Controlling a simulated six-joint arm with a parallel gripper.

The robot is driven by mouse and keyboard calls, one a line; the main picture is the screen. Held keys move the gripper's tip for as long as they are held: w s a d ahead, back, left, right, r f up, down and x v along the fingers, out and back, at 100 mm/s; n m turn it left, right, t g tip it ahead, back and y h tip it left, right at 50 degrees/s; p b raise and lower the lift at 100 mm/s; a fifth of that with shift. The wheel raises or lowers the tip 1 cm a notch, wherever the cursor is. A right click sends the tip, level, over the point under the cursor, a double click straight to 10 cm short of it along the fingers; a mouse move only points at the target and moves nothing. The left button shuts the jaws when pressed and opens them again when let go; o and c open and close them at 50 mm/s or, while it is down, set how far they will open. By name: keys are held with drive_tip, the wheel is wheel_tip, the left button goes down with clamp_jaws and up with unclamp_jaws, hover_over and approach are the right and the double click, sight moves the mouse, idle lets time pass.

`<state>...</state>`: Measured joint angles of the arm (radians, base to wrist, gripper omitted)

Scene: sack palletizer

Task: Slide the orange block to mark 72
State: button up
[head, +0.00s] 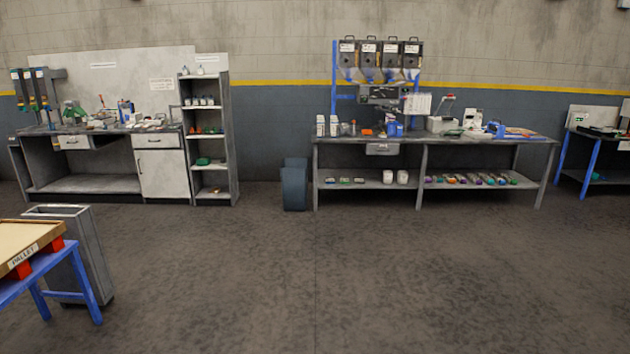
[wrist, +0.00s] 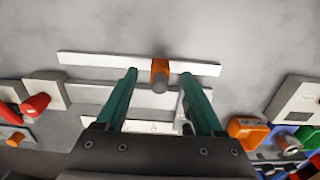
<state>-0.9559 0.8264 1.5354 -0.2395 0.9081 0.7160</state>
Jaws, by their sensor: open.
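The orange block (wrist: 160,68) sits on a long white bar (wrist: 95,60) in the wrist view, with a grey round knob on its near side. My gripper (wrist: 159,76) is open, with one green finger to the left of the block and one to the right. Gaps show between the fingers and the block in the picture; depth is hard to judge. A pale strip with small dark marks (wrist: 150,127) lies partly hidden between the fingers. Mark 72 cannot be read. My gripper is not in the head view, and I cannot pick out the block there.
In the wrist view, red-handled items (wrist: 35,105) are at left; an orange container (wrist: 247,130) and a white box (wrist: 297,100) are at right. Grey surface beyond the bar is clear. The head view shows a cluttered workbench (head: 480,142), a shelf unit (head: 228,150) and open floor.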

idle(0.3)
drive_tip(key=shift+r, duration=4)
drive_tip(key=shift+w+d+r, duration=0.1)
drive_tip(key=shift+d+r, duration=0.1)
drive_tip(key=shift+d, duration=0.05)
drive_tip(key=w+d+r+m, duration=0.1)
drive_tip(key=d+r, duration=0.4)
drive_tip(key=d, duration=0.4)
drive_tip(key=d+r+m, duration=0.1)
drive_tip(key=d+r, duration=0.3)
drive_tip(key=d, duration=0.5)
drive_tip(key=s+d+m+y, duration=0.1)
drive_tip(key=s+d+m, duration=0.2)
drive_tip(key=s+d, duration=1.2)
drive_tip(key=shift+d+r+m+y, duration=0.3)
drive_tip(key=shift+y, duration=0.1)
drive_tip(key=shift+w, duration=0.1)
